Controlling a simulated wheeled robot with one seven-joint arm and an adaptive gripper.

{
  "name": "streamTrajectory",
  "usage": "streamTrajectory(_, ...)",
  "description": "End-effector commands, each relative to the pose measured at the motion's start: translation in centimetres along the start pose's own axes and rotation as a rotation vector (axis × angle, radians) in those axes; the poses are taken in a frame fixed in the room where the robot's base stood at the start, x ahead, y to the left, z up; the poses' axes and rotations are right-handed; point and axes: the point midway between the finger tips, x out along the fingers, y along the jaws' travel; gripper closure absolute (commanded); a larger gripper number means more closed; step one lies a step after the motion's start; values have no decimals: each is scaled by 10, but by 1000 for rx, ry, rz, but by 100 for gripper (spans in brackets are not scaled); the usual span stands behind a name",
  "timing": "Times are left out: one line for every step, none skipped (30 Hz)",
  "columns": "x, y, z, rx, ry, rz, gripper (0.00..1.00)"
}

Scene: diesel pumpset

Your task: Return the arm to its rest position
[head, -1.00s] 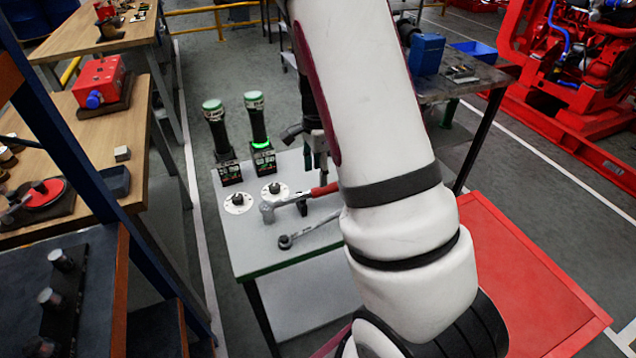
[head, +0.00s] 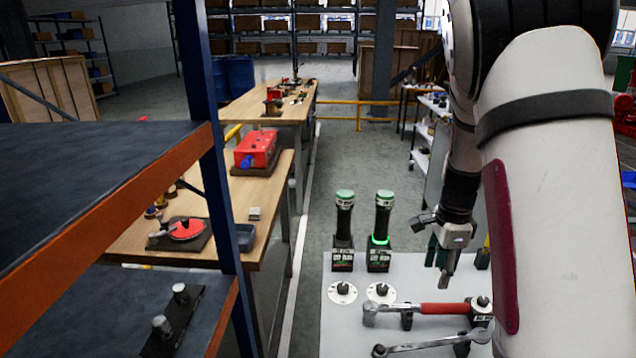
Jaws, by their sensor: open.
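My gripper (head: 442,280) points down above the grey table (head: 343,325), to the right of two upright black tools with green tops. It is open, and I see nothing between its fingers. A red-handled hammer-like tool (head: 420,309) lies on the table below it.
Two black tools, left (head: 343,230) and right (head: 381,230), stand on the table; the right one has a lit green ring. A wrench (head: 430,344) lies in front. A blue-and-orange shelf (head: 110,225) fills the left side.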

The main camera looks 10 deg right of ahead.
Motion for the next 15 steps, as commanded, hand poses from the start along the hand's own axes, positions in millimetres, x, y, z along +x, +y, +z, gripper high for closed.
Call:
streamTrajectory(0, 0, 0, -1, -1, 0, 54)
streamTrajectory(-3, 1, 2, -12, -5, -4, 54)
streamTrajectory(-8, 3, 6, -35, -12, -8, 54)
streamTrajectory(-12, 5, 10, -58, -19, -13, 54)
streamTrajectory(-19, 8, 15, -85, -28, -20, 54)
streamTrajectory(-28, 13, 22, -131, -41, -31, 54)
streamTrajectory(-36, 17, 28, -173, -51, -41, 54)
streamTrajectory(-44, 22, 35, -219, -60, -51, 54)
streamTrajectory(-56, 30, 44, -286, -74, -65, 54)
streamTrajectory(-65, 36, 51, -337, -82, -77, 54)
streamTrajectory(-73, 43, 57, -391, -89, -89, 54)
streamTrajectory(-84, 52, 65, -462, -96, -106, 54)
streamTrajectory(-92, 59, 71, -515, -101, -119, 54)
streamTrajectory(-100, 67, 76, -569, -103, -130, 54)
streamTrajectory(-110, 76, 84, -641, -105, -147, 54)
